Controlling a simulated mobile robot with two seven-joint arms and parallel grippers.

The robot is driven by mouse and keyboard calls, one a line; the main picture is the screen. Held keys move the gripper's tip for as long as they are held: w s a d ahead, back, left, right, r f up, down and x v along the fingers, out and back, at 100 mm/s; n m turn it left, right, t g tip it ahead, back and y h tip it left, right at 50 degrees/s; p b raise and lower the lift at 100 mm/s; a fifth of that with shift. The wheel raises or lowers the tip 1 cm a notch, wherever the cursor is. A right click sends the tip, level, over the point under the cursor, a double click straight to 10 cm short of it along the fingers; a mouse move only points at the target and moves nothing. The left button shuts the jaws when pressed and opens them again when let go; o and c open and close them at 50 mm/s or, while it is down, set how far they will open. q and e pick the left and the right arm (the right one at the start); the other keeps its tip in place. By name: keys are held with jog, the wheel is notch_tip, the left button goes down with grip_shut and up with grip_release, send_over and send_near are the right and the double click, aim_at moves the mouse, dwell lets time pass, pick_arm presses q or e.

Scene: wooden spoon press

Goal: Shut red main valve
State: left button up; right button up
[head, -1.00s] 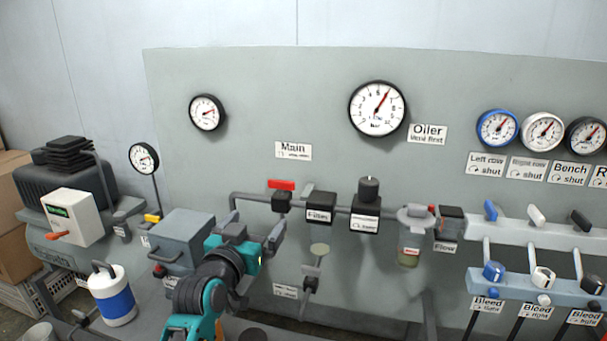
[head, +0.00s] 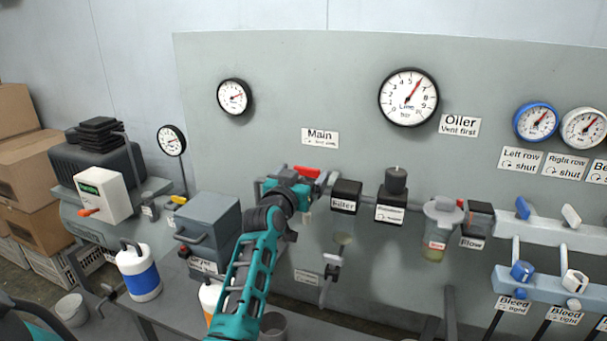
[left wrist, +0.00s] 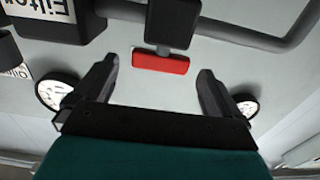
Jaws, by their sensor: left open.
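The red main valve handle (head: 307,172) shows just under the "Main" label (head: 320,137) on the grey panel, partly behind my left gripper in the head view. In the left wrist view the red handle (left wrist: 160,63) lies across, on its dark valve body (left wrist: 171,25), between and beyond the fingertips. My left gripper (left wrist: 161,82) is open, with one dark finger to each side of the handle and no visible contact. In the head view my left gripper (head: 292,187) is at the valve, its fingers mostly hidden. My right gripper is not in view.
The filter (head: 346,195) and the regulator (head: 393,190) stand close right of the valve on the same pipe. The line gauge (head: 408,97) hangs above.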

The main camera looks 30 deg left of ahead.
pick_arm(q)
jog(key=shift+w+a, duration=0.1)
jog(key=shift+w, duration=0.4)
jog(key=shift+c, duration=0.4)
jog(key=c, duration=1)
